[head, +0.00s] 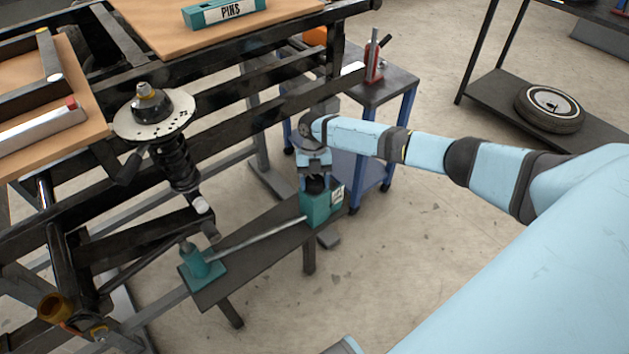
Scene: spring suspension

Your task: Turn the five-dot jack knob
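A teal jack box (316,208) sits on the right end of a dark bench, with a white label on its right side. A black knob (316,185) is on top of the box. My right gripper (315,182) points down over the knob, with one finger on each side of it. The view is too small to tell whether the fingers touch the knob. The dots on the label cannot be read. A metal rod (262,238) runs from the box to a teal jack (202,265) at the bench's left end. My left gripper is not in view.
A black frame holds a spring strut (178,163) with a white speckled plate (155,118) at the left. A blue-legged cart (385,90) stands behind my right gripper. A shelf with a wheel (549,108) is at the far right. The floor right of the bench is clear.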

